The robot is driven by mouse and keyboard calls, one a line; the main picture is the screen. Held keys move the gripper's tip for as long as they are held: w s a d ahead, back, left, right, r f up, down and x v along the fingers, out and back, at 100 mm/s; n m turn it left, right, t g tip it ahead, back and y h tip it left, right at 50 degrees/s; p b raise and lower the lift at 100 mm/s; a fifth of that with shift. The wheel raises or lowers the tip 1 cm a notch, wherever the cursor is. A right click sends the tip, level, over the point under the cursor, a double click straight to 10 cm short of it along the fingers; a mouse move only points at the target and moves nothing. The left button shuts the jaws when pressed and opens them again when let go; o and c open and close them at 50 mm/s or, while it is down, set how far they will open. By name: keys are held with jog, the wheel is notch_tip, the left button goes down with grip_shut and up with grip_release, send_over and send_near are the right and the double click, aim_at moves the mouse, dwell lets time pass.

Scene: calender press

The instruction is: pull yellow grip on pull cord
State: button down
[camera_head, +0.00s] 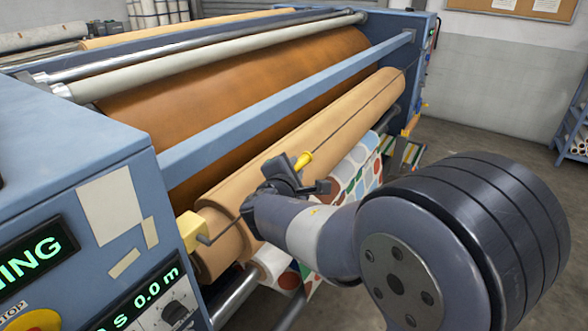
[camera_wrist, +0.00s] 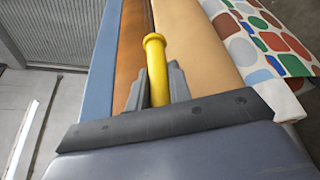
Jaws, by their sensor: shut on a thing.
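The yellow grip (camera_head: 302,161) shows at the tip of my gripper (camera_head: 290,172), in front of the tan roll. In the wrist view the yellow grip (camera_wrist: 154,70) stands between the two dark fingers of my gripper (camera_wrist: 158,85), which are shut on it. Its rounded far end sticks out past the fingertips. The thin dark pull cord (camera_head: 345,124) runs from the grip along the tan roll to the upper right, and a dark line also shows on the near side toward a yellow block. Part of the grip is hidden by my fingers in the head view.
The calender press has a blue bar (camera_head: 290,105) above the tan roll (camera_head: 340,115) and a blue control cabinet (camera_head: 70,180) at left. Patterned cloth (camera_head: 355,170) hangs below the roll. A yellow block (camera_head: 190,226) sits by the cabinet. Open floor (camera_head: 490,125) lies at right.

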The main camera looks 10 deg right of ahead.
jog(key=shift+s+d, duration=0.1)
jog(key=s+d+b, duration=0.2)
jog(key=shift+s+d, duration=0.4)
jog(key=c, duration=1.3)
grip_release()
jog(key=shift+s+d, duration=0.1)
jog(key=v, duration=1)
jog(key=shift+s+a, duration=0.2)
jog(key=shift+s, duration=0.15)
jog(key=shift+w+r, duration=0.1)
